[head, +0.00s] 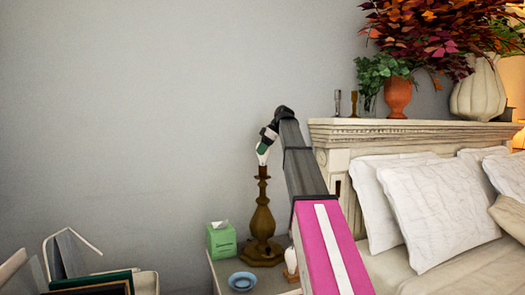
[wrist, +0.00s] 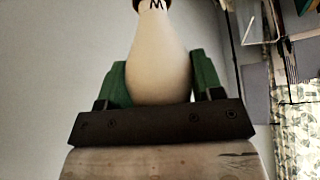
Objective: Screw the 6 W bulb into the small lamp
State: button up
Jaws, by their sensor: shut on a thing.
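The small lamp (head: 262,222) is a brown turned stand with a narrow socket on top, upright on the nightstand and without a shade. My gripper (head: 264,148), with green fingers, is above the socket and shut on a white bulb (head: 262,158). In the wrist view the bulb (wrist: 158,62) sits between the two green fingers, its narrow end away from my palm. Part of a letter, like a W, shows near that end; the wattage is not readable. A brown edge (wrist: 140,4) shows at the bulb's narrow end. I cannot tell how deep the bulb sits in the socket.
A green tissue box (head: 221,240) and a blue dish (head: 242,281) stand beside the lamp. A small whitish object (head: 291,262) is partly hidden by my arm. The bed headboard (head: 420,128) is to the right, and a box of books (head: 145,283) is at lower left.

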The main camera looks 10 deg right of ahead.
jog(key=shift+s+m+t, duration=0.15)
jog(key=shift+m+t, duration=0.35)
jog(key=shift+m, duration=0.5)
jog(key=shift+m+t+h, duration=0.4)
jog(key=shift+m, duration=0.3)
jog(key=shift+m+t, duration=0.3)
jog(key=shift+m, duration=0.3)
jog(key=shift+m+t+h, duration=0.5)
jog(key=shift+m+h, duration=0.2)
jog(key=shift+m, duration=0.5)
jog(key=shift+m+h, duration=0.3)
jog(key=shift+m, duration=0.2)
jog(key=shift+m+t+h, duration=0.5)
jog(key=shift+m+h, duration=0.1)
jog(key=shift+m, duration=0.6)
